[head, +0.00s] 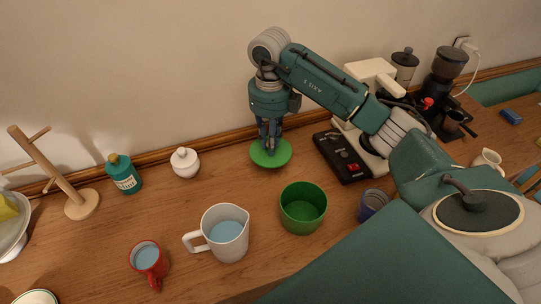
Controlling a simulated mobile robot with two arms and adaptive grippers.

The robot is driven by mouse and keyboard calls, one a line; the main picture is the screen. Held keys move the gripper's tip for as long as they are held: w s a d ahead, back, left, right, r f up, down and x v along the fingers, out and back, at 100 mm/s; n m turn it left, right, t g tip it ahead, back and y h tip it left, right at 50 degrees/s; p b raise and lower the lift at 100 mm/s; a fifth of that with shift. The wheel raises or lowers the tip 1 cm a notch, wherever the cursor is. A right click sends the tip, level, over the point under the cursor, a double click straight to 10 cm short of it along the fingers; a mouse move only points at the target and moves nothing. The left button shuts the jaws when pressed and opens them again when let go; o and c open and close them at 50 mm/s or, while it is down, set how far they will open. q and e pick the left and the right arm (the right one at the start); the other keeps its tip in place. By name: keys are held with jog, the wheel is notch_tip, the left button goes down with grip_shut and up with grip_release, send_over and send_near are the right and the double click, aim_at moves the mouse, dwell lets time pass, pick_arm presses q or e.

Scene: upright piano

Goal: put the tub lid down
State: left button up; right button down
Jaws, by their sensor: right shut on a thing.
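The green tub lid (271,161) is a round flat disc near the back of the wooden counter. My right gripper (270,147) reaches down over it from above and is shut on its top. I cannot tell whether the lid touches the counter or hangs just over it. The green tub (302,224) stands upright and open in front of the lid, a little to the right. My left gripper is not in view.
A white jug (228,243) and a red mug (147,258) stand left of the tub. A black-and-white machine (342,157) is right of the lid. Bare counter lies between pot and lid.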

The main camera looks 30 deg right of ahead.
aim_at(271, 158)
notch_tip(271, 158, down, 6)
jog(key=shift+r+p, duration=0.1)
jog(key=shift+p, duration=0.5)
jog(key=shift+f, duration=0.2)
jog(key=shift+f, duration=0.15)
jog(key=c, duration=1.6)
grip_release()
